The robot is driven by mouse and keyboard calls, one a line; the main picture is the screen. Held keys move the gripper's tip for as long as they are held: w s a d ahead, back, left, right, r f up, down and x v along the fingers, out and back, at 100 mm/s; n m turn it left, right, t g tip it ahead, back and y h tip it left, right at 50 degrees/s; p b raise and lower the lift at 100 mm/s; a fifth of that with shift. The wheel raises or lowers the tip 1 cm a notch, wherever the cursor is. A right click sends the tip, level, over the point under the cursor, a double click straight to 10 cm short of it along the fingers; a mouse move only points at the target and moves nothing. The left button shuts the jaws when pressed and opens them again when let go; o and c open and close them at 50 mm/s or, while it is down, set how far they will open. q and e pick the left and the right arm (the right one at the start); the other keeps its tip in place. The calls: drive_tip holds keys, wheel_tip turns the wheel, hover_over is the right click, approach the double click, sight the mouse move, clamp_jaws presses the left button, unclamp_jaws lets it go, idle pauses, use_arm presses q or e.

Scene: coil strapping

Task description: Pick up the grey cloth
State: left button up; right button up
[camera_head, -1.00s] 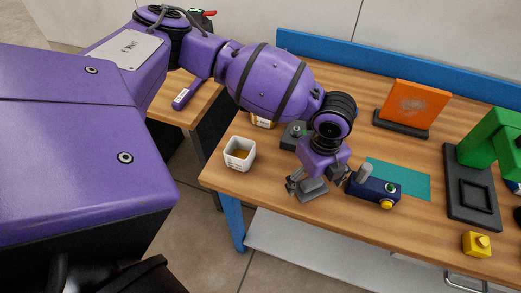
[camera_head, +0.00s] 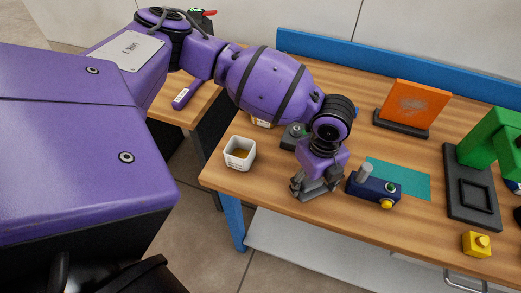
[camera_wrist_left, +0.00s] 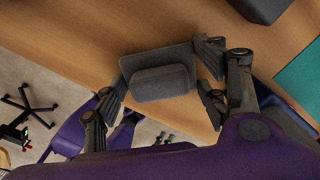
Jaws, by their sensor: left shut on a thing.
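The grey cloth (camera_wrist_left: 160,82) shows in the left wrist view as a dark grey flat piece with a raised, rounded block-like part. It is at the front edge of the wooden workbench (camera_head: 270,200). My left gripper (camera_head: 315,188) points down over this edge in the head view and largely hides the cloth there. In the left wrist view, the fingers of my left gripper (camera_wrist_left: 165,80) are on both sides of the cloth and shut on it. I cannot tell whether the cloth is clear of the bench top. My right gripper is not in view.
A navy device (camera_head: 373,188) with a yellow button stands just right of the gripper, by a teal mat (camera_head: 412,180). A white container (camera_head: 240,154) stands to the left. An orange panel (camera_head: 412,103), green press (camera_head: 490,145) and yellow block (camera_head: 477,243) are further right.

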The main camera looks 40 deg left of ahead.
use_arm(q)
wheel_tip(320, 180, up, 3)
drive_tip(key=shift+w, duration=0.15)
drive_tip(key=s+d+r+p, duration=0.1)
drive_tip(key=s+d+r, duration=0.8)
drive_tip(key=s+r, duration=0.15)
drive_tip(key=w+a+r+n, duration=0.1)
drive_tip(key=w+a+n, duration=0.3)
drive_tip(key=n, duration=0.8)
drive_tip(key=w+a+r+n, duration=0.1)
drive_tip(key=w+a+n, duration=0.3)
drive_tip(key=a+n, duration=0.5)
drive_tip(key=n, duration=0.2)
drive_tip(key=shift+w+a+r+n+p, duration=0.25)
drive_tip(key=shift+r+n+p, duration=0.05)
drive_tip(key=shift+r+n, duration=0.1)
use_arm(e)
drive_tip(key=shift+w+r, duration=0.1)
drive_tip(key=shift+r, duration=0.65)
use_arm(q)
drive_tip(key=shift+f, duration=0.1)
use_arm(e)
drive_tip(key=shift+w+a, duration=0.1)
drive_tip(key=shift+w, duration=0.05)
